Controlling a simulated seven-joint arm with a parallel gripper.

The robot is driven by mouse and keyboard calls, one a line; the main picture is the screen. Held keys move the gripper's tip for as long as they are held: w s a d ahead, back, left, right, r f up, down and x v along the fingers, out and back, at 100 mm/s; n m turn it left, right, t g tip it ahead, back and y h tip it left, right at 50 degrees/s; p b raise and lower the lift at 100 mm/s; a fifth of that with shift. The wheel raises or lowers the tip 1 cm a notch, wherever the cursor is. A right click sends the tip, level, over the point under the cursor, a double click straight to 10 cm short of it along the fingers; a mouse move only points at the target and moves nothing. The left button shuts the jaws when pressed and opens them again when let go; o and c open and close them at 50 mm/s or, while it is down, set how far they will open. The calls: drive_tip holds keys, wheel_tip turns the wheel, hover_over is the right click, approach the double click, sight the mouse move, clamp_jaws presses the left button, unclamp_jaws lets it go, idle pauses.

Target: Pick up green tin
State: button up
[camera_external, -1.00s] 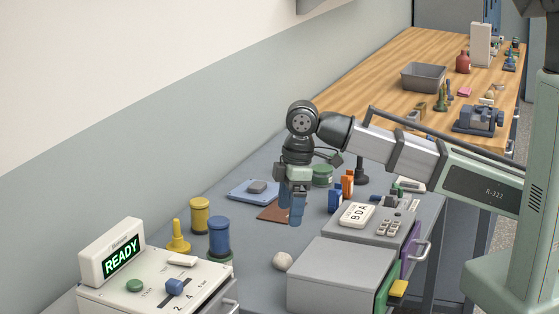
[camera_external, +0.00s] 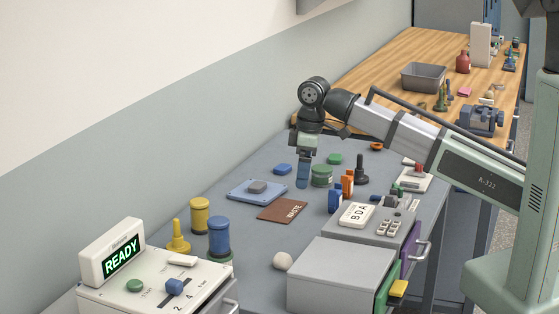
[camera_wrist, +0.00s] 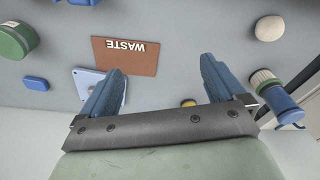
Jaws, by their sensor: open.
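The green tin (camera_external: 321,176) is a short round tin standing on the grey bench, just right of my gripper in the external view. In the wrist view a green round tin (camera_wrist: 16,40) shows at the upper left edge, partly cut off. My gripper (camera_external: 303,181) points down above the bench. Its two blue fingers (camera_wrist: 162,78) are apart in the wrist view with nothing between them. The tin lies outside the fingers.
A brown WASTE mat (camera_external: 283,209) and a blue tray (camera_external: 240,190) with a grey piece lie nearby. Blue and orange blocks (camera_external: 347,185) and a dark post (camera_external: 362,171) stand right of the tin. A white ball (camera_external: 282,261) lies nearer the front.

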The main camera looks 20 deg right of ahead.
drive_tip(key=w+d+m, duration=0.3)
drive_tip(key=w+d, duration=0.9)
drive_tip(key=w, duration=0.3)
wheel_tip(320, 180, up, 2)
drive_tip(key=n+h, duration=0.1)
drive_tip(key=n, duration=1.3)
hover_over(323, 168)
drive_tip(key=shift+g, duration=0.3)
wheel_tip(323, 168, down, 7)
drive_tip(key=shift+s+f, duration=0.15)
drive_tip(key=shift+f, duration=0.05)
drive_tip(key=shift+w+f, duration=0.15)
drive_tip(key=shift+f, duration=1.35)
drive_tip(key=shift+w+f, duration=0.1)
drive_tip(key=shift+f, duration=1.4)
drive_tip(key=c, duration=1.2)
